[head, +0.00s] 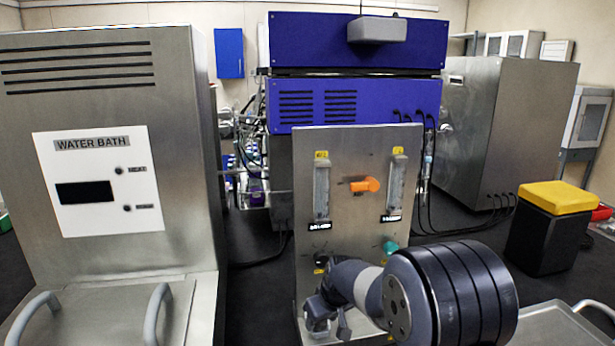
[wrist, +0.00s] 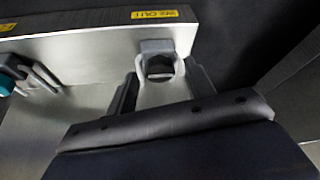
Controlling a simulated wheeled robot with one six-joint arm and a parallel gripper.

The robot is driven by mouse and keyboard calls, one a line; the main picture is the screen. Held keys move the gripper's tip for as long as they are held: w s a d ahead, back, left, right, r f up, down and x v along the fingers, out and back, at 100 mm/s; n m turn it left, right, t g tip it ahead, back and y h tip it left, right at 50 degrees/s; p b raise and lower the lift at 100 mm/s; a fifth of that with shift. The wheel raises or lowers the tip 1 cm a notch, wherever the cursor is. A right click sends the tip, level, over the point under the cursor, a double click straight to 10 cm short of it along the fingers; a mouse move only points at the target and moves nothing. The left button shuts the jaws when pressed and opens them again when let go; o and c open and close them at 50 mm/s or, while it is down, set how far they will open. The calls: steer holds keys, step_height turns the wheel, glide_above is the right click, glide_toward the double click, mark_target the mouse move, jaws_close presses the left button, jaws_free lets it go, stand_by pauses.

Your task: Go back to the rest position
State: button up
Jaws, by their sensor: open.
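My gripper (head: 328,318) is low in front of the steel flow panel (head: 350,230) in the head view, at the end of my dark arm. In the wrist view my gripper (wrist: 163,88) has its dark fingers apart, with a grey bracket-like fitting (wrist: 158,48) on the panel edge ahead of the gap. I cannot tell whether a finger touches that fitting. The panel carries an orange valve handle (head: 365,185) between two flow tubes and a teal valve (head: 390,247) lower right. A teal part (wrist: 10,76) also shows at the wrist view's left edge.
The water bath (head: 110,130) with grey handles stands close on the left. A blue-and-steel unit (head: 355,100) with cables is behind the panel. A steel cabinet (head: 505,130) and a black bin with a yellow lid (head: 557,198) are right. Dark floor (head: 460,255) lies between.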

steer(key=shift+a+m+t+h+p, duration=0.15)
steer(key=shift+m+h+p, duration=0.2)
steer(key=shift+m, duration=0.55)
steer(key=shift+a+m+t+h+p, duration=0.2)
steer(key=shift+m+p, duration=0.25)
steer(key=shift+m, duration=0.45)
steer(key=shift+m+h, duration=0.85)
steer(key=shift+m, duration=1.25)
steer(key=shift+v, duration=0.95)
steer(key=shift+s, duration=0.1)
